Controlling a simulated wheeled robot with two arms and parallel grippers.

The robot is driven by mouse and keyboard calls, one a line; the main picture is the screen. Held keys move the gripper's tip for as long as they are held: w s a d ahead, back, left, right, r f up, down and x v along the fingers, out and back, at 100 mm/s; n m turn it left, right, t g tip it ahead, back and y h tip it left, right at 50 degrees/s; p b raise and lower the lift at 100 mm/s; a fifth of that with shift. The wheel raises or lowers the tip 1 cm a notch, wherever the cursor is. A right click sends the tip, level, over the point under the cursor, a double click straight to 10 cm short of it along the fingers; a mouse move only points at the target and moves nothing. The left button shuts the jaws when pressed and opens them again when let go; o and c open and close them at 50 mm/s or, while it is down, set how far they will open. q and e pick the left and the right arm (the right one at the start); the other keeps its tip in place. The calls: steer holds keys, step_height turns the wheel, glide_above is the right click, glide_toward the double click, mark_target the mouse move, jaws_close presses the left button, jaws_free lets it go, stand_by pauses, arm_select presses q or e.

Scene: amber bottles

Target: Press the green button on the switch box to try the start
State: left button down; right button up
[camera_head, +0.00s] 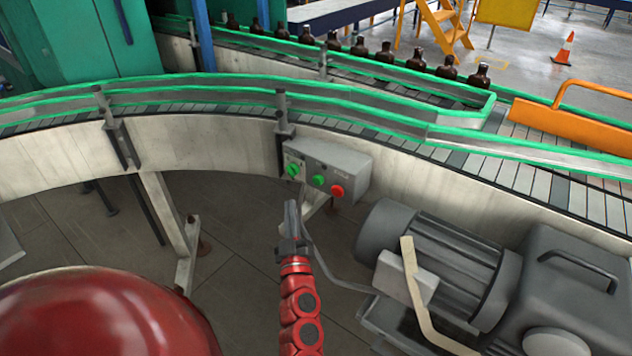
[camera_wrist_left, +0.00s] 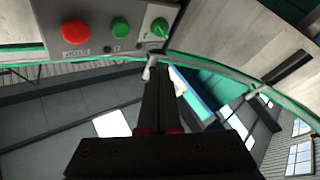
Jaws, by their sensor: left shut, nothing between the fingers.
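The grey switch box (camera_head: 350,168) is mounted on the side of the conveyor. On its face are a green rotary knob (camera_head: 293,170), the round green button (camera_head: 318,181) and a red button (camera_head: 337,191). My left gripper (camera_head: 291,205) is shut and empty, its tips below the box and apart from it in the picture. In the left wrist view the box appears upside down at the top, with the green button (camera_wrist_left: 120,27) between the red button (camera_wrist_left: 75,31) and the knob (camera_wrist_left: 160,27). The shut fingers (camera_wrist_left: 160,80) point up below them. My right gripper is not in view.
A grey motor (camera_head: 430,260) with a pale bracket stands right of my left arm. The curved conveyor (camera_head: 230,140) with green rails runs behind the box, and several amber bottles (camera_head: 385,54) stand farther back. A conveyor leg (camera_head: 165,210) is at left; floor between is open.

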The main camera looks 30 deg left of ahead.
mark_target(318, 180)
arm_select(q)
steer(key=w, duration=0.7)
steer(key=shift+w+d, duration=0.15)
steer(key=shift+d, duration=0.1)
stand_by(0.9)
stand_by(0.8)
steer(key=shift+w, duration=0.4)
steer(key=shift+w+d, duration=0.1)
steer(key=shift+w, duration=0.35)
stand_by(0.7)
steer(key=shift+s, duration=0.15)
steer(key=shift+s+p, duration=0.3)
steer(key=shift+s, duration=0.4)
